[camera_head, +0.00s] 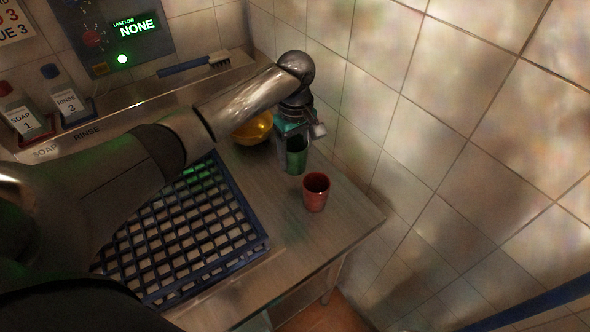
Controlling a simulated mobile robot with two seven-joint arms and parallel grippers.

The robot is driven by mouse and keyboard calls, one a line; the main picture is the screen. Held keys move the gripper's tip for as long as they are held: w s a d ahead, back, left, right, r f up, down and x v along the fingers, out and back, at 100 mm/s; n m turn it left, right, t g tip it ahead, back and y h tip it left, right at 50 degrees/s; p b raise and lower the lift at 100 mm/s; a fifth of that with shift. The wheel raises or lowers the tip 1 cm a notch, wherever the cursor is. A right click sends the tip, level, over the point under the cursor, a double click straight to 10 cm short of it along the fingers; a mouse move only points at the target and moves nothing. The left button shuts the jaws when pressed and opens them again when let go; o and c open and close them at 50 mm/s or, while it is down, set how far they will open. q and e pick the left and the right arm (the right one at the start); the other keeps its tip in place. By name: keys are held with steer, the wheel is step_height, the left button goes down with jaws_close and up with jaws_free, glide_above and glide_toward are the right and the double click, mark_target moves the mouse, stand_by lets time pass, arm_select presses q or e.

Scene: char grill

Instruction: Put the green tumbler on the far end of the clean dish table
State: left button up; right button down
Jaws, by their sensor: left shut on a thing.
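My left gripper (295,135) reaches in from the left at the end of my arm and points down over the table. It is shut on the green tumbler (296,158), which is upright beneath the fingers. I cannot tell whether the tumbler's base touches the table. The clean dish table (293,245) is a metal surface running along the tiled wall. My right gripper is not in view.
A red tumbler (316,192) stands just in front of the green one. A yellow bowl (254,128) sits behind, partly hidden by my arm. A blue dish rack (190,235) lies to the left. Soap (25,118) and rinse (68,97) bottles and a brush (195,65) are at the back. The table's front right corner is bare.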

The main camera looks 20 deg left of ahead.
mark_target(295, 169)
arm_select(q)
steer(key=shift+f+b, duration=0.4)
steer(key=shift+f, duration=2.25)
steer(key=shift+f, duration=0.15)
steer(key=o, duration=1.4)
step_height(295, 169, up, 12)
steer(key=p, duration=0.1)
steer(key=shift+p, duration=0.4)
